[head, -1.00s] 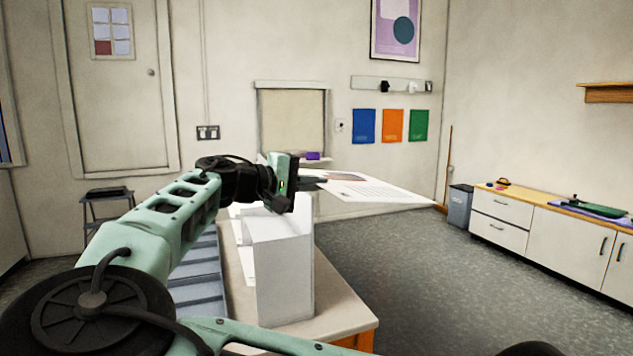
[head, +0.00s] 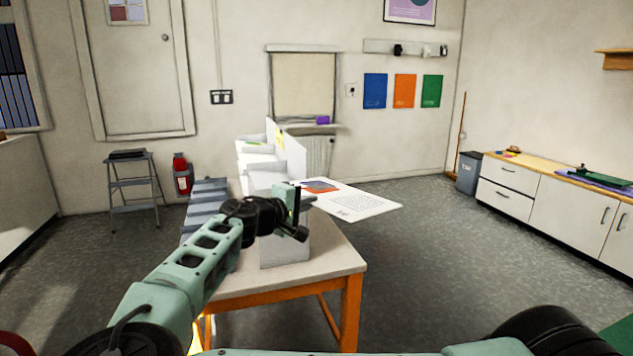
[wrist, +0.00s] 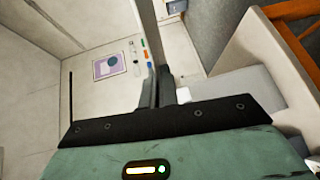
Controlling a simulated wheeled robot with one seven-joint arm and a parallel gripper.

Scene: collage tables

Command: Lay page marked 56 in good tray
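A printed white page (head: 352,203) with an orange and blue picture sticks out to the right from my gripper (head: 308,200). My gripper is shut on its left edge and holds it roughly level, above the table's height. I cannot read a number on it. In the wrist view the fingers (wrist: 165,88) are close together. White tray-like compartments (head: 296,155) stand on the table behind my gripper, with a yellow mark on an upright panel. My arm hides part of them, and I cannot read which is the good tray.
The table (head: 335,262) has a pale top and orange legs, bare at its front right. Grey-blue stepped trays (head: 203,208) stand at its left. A step stool (head: 132,190) and a red extinguisher (head: 182,174) are by the back wall. Floor right of the table is clear.

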